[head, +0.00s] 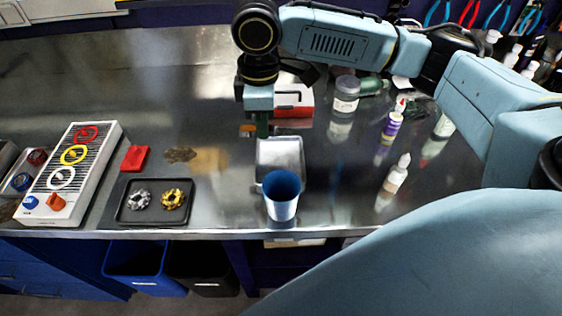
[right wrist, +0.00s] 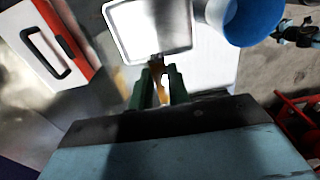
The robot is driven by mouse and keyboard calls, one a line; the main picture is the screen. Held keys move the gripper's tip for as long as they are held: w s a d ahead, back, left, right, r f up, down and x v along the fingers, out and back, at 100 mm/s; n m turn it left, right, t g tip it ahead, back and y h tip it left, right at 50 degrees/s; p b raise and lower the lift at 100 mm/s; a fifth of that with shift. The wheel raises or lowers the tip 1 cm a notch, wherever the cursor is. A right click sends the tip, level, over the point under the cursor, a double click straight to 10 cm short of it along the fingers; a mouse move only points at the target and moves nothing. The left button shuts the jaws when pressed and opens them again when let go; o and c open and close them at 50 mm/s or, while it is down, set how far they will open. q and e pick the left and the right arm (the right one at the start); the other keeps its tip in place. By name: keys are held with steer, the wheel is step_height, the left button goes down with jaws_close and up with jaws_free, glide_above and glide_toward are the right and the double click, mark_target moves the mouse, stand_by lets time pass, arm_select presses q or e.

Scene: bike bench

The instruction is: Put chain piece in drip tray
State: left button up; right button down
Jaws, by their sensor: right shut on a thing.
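The drip tray, a shallow pale metal tray (head: 281,158), lies on the bench behind the blue cup. It also shows at the top of the right wrist view (right wrist: 150,28). My right gripper (head: 262,130) points down at the tray's back left edge; its green fingers show in the right wrist view (right wrist: 158,78). It is shut on a small dark and orange-brown thing (right wrist: 157,66), which looks like the chain piece and is mostly hidden between the fingers. From the wrist its tip overlaps the tray's near rim; I cannot tell whether it touches. My left gripper is out of view.
A blue cup (head: 282,196) stands close in front of the tray. A red and white box (head: 293,101) is behind it. Bottles (head: 392,122) and a jar (head: 345,94) stand to the right. A black tray (head: 156,219) with two ring-shaped parts lies left; bare bench lies between.

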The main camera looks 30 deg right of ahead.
steer(key=n, duration=0.4)
steer(key=shift+d+n, duration=0.3)
steer(key=shift+d, duration=0.1)
steer(key=n, duration=0.2)
steer(key=d+n+b, duration=0.1)
steer(key=n, duration=0.5)
steer(key=n+b, duration=0.2)
steer(key=n, duration=0.4)
glide_above(280, 158)
step_height(280, 158, down, 5)
steer(key=shift+f, duration=0.15)
step_height(280, 158, down, 4)
steer(key=shift+s+r+b, duration=0.1)
steer(key=shift+b, duration=0.4)
steer(key=shift+f, duration=0.3)
steer(key=shift+r, duration=0.1)
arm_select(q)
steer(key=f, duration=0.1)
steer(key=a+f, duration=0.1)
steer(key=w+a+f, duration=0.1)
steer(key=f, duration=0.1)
